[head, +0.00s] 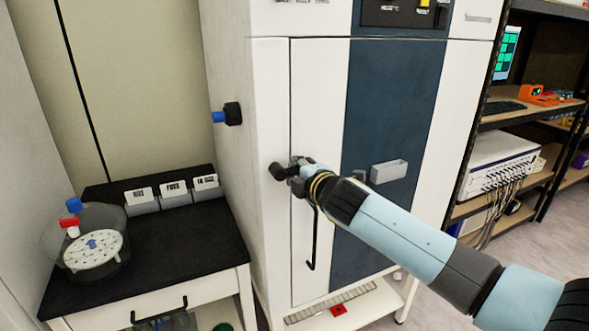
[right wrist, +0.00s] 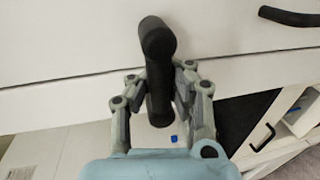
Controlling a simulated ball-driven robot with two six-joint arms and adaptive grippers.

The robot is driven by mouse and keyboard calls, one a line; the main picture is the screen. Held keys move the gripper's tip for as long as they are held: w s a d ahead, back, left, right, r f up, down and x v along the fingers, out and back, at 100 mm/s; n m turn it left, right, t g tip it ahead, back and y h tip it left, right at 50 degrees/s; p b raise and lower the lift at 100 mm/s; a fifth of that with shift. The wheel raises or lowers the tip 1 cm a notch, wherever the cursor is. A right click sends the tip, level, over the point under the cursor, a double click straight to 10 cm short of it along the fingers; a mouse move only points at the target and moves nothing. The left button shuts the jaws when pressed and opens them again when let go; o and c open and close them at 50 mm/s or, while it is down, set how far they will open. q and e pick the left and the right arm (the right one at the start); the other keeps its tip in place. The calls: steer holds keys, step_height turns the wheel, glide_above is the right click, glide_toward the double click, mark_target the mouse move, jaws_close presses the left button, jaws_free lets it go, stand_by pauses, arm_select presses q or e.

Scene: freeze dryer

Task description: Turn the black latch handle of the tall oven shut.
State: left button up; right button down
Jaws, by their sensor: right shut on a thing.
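The tall oven (head: 267,90) is a white cabinet with a dark blue front panel, and its door looks flush with the frame. Its black latch handle (head: 277,171) sticks out near the door's left edge. In the right wrist view the latch handle (right wrist: 156,42) has a round knob end and a short bar running down between my fingers. My right gripper (head: 296,172) is shut on this bar; it also shows in the right wrist view (right wrist: 160,88), a finger on each side. The latch's mounting is partly hidden by the gripper. My left gripper is not in view.
A long black bar handle (head: 313,240) hangs below the latch on the oven front. A pale box-shaped holder (head: 388,171) sits on the blue panel. A black-topped side table (head: 185,235) with a round clear vessel (head: 112,222) stands left. Shelves with equipment (head: 510,160) stand right.

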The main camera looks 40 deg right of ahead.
steer(key=shift+s+f, duration=0.2)
steer(key=shift+f, duration=0.2)
steer(key=c, duration=1.8)
jaws_free()
steer(key=o, duration=0.5)
steer(key=shift+s+a+r, duration=0.15)
steer(key=shift+s+r, duration=0.15)
steer(key=shift+r, duration=0.05)
steer(key=shift+c, duration=0.2)
steer(key=shift+o, duration=0.9)
steer(key=shift+w, duration=0.25)
steer(key=v, duration=1.2)
